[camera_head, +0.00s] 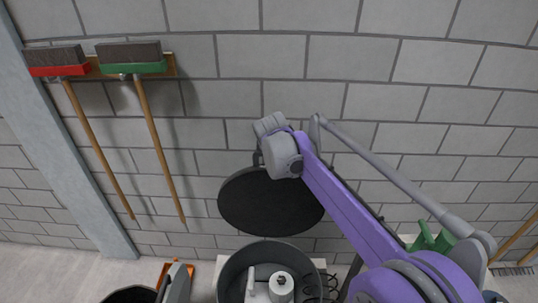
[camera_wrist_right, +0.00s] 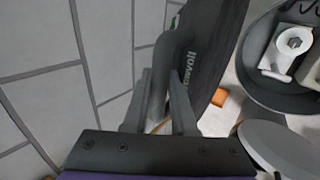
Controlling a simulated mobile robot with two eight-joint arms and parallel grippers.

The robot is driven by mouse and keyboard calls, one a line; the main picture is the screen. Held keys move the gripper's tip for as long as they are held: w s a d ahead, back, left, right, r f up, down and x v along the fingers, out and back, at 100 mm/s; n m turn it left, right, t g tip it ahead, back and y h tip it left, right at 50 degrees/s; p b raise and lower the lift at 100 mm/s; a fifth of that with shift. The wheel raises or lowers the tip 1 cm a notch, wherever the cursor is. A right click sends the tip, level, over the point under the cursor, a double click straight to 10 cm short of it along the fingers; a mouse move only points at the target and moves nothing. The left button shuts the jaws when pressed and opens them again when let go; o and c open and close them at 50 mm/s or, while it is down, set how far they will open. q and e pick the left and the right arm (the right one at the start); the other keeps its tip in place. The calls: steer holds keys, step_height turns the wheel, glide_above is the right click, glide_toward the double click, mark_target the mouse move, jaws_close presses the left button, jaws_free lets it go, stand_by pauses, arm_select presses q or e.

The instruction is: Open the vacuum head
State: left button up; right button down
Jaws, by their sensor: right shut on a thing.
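The vacuum head is a dark round lid (camera_head: 270,200), held up and tilted on edge in front of the wall, apart from the vacuum's open dark drum (camera_head: 228,272) below it. In the right wrist view the head (camera_wrist_right: 215,65) shows its side with pale lettering. My right gripper (camera_head: 262,158) is at the head's top edge. In the wrist view its two fingers (camera_wrist_right: 162,85) are shut on the head's dark handle (camera_wrist_right: 172,60). White parts (camera_head: 280,286) show inside the open drum. My left gripper's jaws are not in view.
A red brush (camera_head: 57,62) and a green brush (camera_head: 131,58) hang on the block wall at the left. An orange item (camera_head: 190,268) lies left of the drum. A green object (camera_head: 430,238) stands at the right behind my arm. Black coils (camera_head: 332,285) lie right of the drum.

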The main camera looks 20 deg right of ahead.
stand_by(0.4)
steer(key=c, duration=0.7)
jaws_free()
steer(key=v, duration=1.1)
